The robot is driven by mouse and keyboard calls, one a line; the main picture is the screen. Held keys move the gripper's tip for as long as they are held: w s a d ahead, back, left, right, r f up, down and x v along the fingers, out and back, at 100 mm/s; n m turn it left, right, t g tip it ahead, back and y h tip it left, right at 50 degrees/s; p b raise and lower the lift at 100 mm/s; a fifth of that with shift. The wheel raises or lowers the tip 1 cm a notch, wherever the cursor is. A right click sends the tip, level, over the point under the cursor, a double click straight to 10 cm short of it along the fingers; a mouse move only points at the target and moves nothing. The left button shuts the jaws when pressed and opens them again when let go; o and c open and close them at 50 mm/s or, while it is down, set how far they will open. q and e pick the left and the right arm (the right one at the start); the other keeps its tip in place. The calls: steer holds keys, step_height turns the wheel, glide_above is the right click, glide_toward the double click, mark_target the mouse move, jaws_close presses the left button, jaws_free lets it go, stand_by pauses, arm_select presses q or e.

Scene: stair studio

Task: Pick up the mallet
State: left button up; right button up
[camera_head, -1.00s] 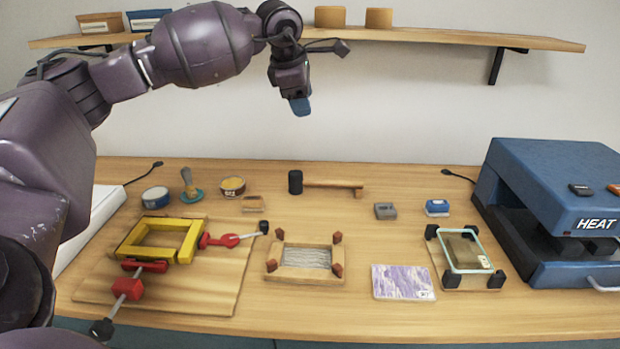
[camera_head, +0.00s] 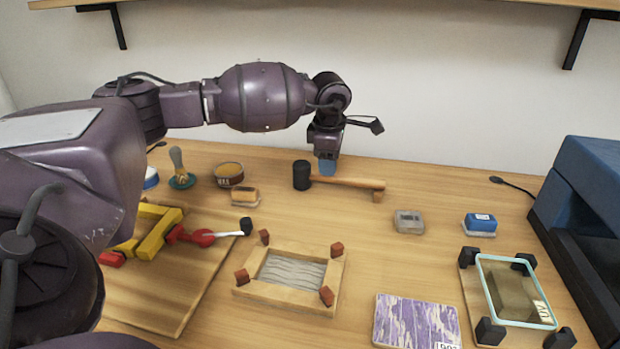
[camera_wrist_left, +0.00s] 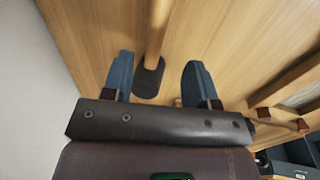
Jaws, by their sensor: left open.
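The mallet (camera_head: 345,183) lies on the wooden bench top, its black head at the left and its wooden handle running right. My left gripper (camera_head: 327,167) is over the mallet near the head end, with its blue fingertips pointing down. In the left wrist view, the blue fingers of my left gripper (camera_wrist_left: 157,80) are apart, and the mallet's black head (camera_wrist_left: 148,80) and pale handle show between them and beyond. The fingers are not closed on it. I cannot tell the exact height above the bench. My right gripper is not in view.
A wooden frame with red corner blocks (camera_head: 252,292) lies in front. A grey block (camera_head: 408,221) and a blue block (camera_head: 480,224) sit to the right. A round tin (camera_head: 229,175) and a small brush (camera_head: 245,197) lie to the left. The blue heat press (camera_head: 585,200) stands at far right.

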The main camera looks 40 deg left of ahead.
mark_target(330, 182)
arm_select(q)
steer(key=f, duration=0.2)
steer(key=w+f+b, duration=0.1)
steer(key=f, duration=0.1)
steer(key=a+f, duration=0.1)
steer(key=f, duration=0.2)
steer(key=shift+w+b, duration=0.3)
steer(key=shift+w, duration=0.05)
steer(key=shift+r, duration=0.15)
jaws_close()
